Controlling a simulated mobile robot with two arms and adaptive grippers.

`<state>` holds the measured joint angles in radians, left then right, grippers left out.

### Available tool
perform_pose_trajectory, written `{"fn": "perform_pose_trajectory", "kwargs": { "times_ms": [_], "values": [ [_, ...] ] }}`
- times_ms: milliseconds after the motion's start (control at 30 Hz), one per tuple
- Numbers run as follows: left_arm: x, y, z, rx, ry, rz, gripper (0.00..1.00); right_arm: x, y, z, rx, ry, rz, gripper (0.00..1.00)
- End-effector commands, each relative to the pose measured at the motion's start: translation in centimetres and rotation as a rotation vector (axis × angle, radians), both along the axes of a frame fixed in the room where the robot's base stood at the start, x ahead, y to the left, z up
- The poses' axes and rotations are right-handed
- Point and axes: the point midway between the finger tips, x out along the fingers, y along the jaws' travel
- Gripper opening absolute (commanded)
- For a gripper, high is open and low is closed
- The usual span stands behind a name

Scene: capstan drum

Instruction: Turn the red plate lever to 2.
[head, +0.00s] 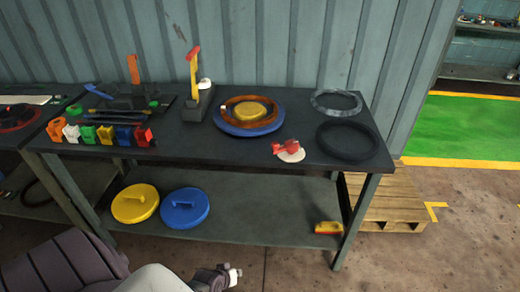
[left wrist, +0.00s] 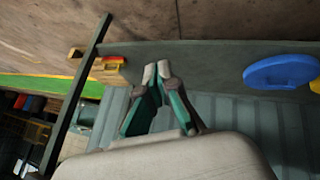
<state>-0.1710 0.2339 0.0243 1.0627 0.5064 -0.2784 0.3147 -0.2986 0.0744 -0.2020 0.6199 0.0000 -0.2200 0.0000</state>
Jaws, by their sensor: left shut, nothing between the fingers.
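A small red lever (head: 287,147) sits on a round pale plate (head: 294,156) at the front edge of the dark bench top (head: 230,157). Any numbers on it are too small to read. My left gripper (head: 233,274) is in front of the bench, low and left of the lever, touching nothing. In the left wrist view its fingertips (left wrist: 157,70) are together and empty. The red lever is not seen in the left wrist view. My right gripper is not in view.
A blue disc with an orange ring (head: 247,128), dark rings (head: 346,141), a red-and-yellow upright lever (head: 194,68) and several coloured blocks (head: 105,134) are on the bench. The lower shelf (head: 255,205) holds yellow (head: 134,204) and blue lids (head: 185,220) and a yellow-red block (head: 328,228).

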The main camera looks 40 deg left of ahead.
Motion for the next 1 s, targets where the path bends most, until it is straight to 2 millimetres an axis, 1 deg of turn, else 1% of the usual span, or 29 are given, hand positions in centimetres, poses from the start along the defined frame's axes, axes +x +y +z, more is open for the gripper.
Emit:
{"fn": "perform_pose_trajectory", "kwargs": {
  "times_ms": [33,67,100,167,200,267,300,333,367,400,500,600,667,733,867,1000],
  "values": [
    [2.4,1.2,1.1,-0.030,-0.059,0.048,0.00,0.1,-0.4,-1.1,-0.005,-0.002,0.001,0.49],
    [3.7,1.8,2.1,-0.054,-0.093,0.079,0.00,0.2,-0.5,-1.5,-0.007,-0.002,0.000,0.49],
    [5.6,2.8,3.6,-0.089,-0.146,0.123,0.00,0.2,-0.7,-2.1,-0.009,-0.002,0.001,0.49],
    [8.7,4.3,6.5,-0.154,-0.239,0.189,0.00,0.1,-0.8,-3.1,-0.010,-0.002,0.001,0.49],
    [10.9,5.4,9.0,-0.208,-0.310,0.234,0.00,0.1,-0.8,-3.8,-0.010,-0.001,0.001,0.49],
    [14.2,7.1,13.5,-0.306,-0.432,0.296,0.00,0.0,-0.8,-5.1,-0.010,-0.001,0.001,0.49],
    [16.1,8.1,17.0,-0.381,-0.519,0.331,0.00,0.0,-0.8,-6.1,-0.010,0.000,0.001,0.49],
    [17.3,8.8,19.7,-0.440,-0.579,0.350,0.00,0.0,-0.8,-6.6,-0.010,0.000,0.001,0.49],
    [18.2,9.3,22.3,-0.495,-0.635,0.364,0.00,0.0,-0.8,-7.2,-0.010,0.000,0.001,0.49],
    [19.0,9.8,25.3,-0.562,-0.696,0.375,0.00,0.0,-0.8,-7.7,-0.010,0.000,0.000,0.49],
    [20.0,10.4,31.5,-0.698,-0.809,0.377,0.00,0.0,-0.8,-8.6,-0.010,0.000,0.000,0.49],
    [20.2,10.6,35.6,-0.784,-0.877,0.367,0.00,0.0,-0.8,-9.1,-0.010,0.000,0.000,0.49],
    [20.3,10.6,37.0,-0.815,-0.898,0.362,0.00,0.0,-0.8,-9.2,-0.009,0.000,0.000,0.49],
    [20.5,10.6,37.7,-0.832,-0.907,0.360,0.00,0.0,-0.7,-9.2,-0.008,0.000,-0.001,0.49],
    [22.0,10.6,37.9,-0.835,-0.909,0.360,0.00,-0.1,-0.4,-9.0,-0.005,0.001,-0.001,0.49],
    [24.7,10.6,38.0,-0.834,-0.909,0.361,0.00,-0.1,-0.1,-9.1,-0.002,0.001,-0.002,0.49]
  ]
}}
